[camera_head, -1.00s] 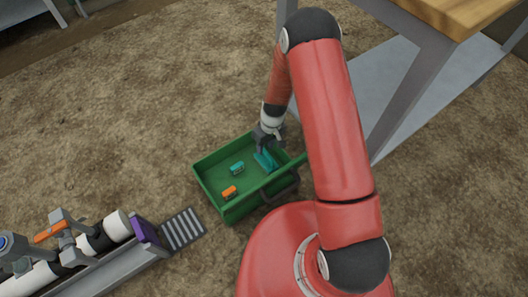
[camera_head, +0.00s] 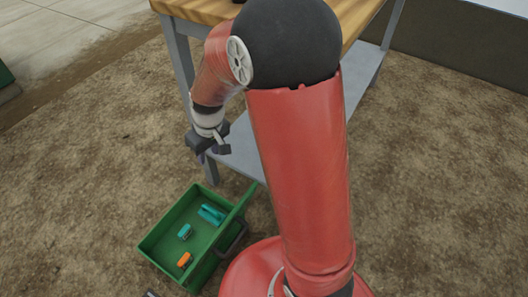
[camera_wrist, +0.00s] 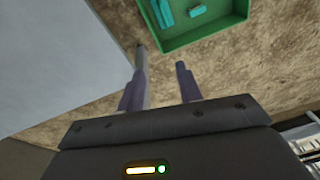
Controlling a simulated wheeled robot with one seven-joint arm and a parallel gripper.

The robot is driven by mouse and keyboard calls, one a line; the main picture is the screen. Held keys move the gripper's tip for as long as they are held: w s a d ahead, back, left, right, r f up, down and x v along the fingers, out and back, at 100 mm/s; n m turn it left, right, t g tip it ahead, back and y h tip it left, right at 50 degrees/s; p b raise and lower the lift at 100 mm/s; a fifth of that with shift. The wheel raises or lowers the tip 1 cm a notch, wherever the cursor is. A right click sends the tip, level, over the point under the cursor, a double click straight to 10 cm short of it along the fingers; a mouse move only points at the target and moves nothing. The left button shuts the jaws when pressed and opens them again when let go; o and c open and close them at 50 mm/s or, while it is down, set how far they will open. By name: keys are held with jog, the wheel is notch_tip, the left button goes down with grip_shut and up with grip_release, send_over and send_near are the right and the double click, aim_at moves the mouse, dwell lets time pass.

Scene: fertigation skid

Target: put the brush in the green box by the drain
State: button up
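The green box (camera_head: 160,228) stands on the ground at lower middle in the head view; part of it shows at the top of the wrist view (camera_wrist: 205,38). The teal brush (camera_head: 211,214) lies inside it near the far right corner; a long teal piece, likely the brush, also shows in the wrist view (camera_wrist: 163,13). My gripper (camera_head: 207,153) is up above and beyond the box, beside the bench, clear of the brush. In the wrist view its two fingers (camera_wrist: 162,62) stand apart with nothing between them. The drain grate is not clearly in view.
The box also holds a small teal item (camera_head: 185,231) and a small orange item (camera_head: 185,260). A wooden-topped bench (camera_head: 195,10) with grey legs and a lower grey shelf (camera_head: 245,147) stands close behind my gripper. Bare ground lies left of the box.

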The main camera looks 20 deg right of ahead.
jog(key=s+d+r+m+t, duration=0.2)
jog(key=s+d+r, duration=0.2)
jog(key=s+r, duration=0.5)
jog(key=s+d+r+m+t+h, duration=0.1)
jog(key=s+d+r, duration=0.3)
jog(key=s+r, duration=0.5)
jog(key=shift+s+m+t, duration=0.6)
jog(key=shift+s+m, duration=0.3)
jog(key=shift+s, duration=0.25)
jog(key=shift+r, duration=0.1)
